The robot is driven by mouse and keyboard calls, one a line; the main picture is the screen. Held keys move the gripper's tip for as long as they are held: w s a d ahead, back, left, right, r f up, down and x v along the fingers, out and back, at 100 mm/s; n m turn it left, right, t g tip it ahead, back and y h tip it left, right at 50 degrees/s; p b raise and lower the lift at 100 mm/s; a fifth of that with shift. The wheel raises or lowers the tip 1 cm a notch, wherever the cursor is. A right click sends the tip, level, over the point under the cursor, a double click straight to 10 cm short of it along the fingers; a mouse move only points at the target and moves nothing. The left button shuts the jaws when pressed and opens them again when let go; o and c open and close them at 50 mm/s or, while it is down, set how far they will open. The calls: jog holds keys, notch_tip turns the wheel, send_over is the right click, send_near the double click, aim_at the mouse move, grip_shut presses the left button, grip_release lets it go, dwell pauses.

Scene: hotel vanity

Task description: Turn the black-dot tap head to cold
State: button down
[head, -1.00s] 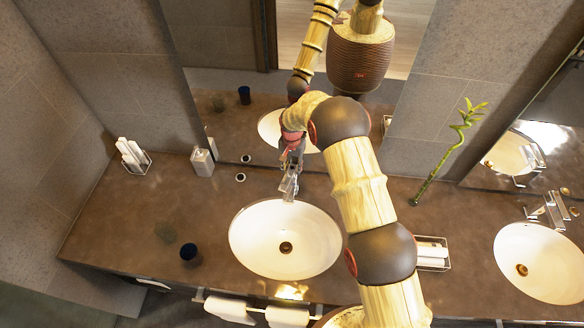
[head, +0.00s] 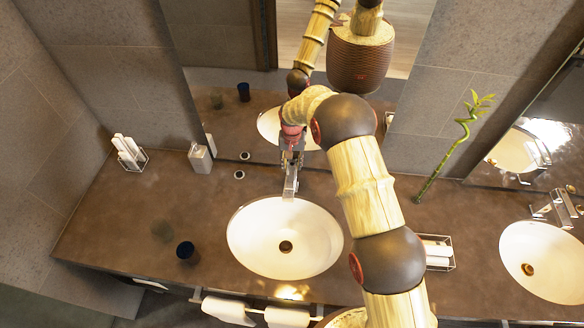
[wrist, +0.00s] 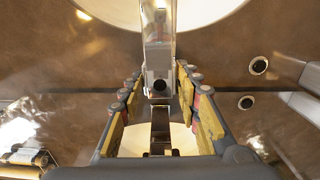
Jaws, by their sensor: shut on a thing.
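The chrome tap (head: 290,183) stands behind the round white basin (head: 240,240), and its spout points down towards the bowl. My gripper (head: 291,157) is over the back of the tap and hides most of the tap head in the head view. In the wrist view the tap head (wrist: 158,62) shows as a bright metal block with a black dot (wrist: 158,87) near its lower end. The two fingers of my gripper (wrist: 158,82) stand on either side of it, shut on it. The exact contact is hard to see.
A soap dispenser (head: 200,158), a dark blue cup (head: 187,252) and a rack of rolled towels (head: 129,152) stand to the left. A towel tray (head: 437,253) and bamboo stalk (head: 440,163) are to the right. The mirror (head: 225,110) rises close behind the tap.

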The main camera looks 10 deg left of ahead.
aim_at(292, 164)
jog(key=n+b, duration=0.3)
jog(key=shift+f+n, duration=0.15)
jog(key=shift+n, duration=0.25)
jog(key=shift+n+b, duration=1.15)
jog(key=shift+n, duration=0.65)
jog(key=shift+r, duration=0.2)
jog(key=c, duration=1.3)
grip_release()
jog(key=shift+o, duration=0.2)
notch_tip(292, 164, up, 12)
jog(key=shift+w, duration=0.1)
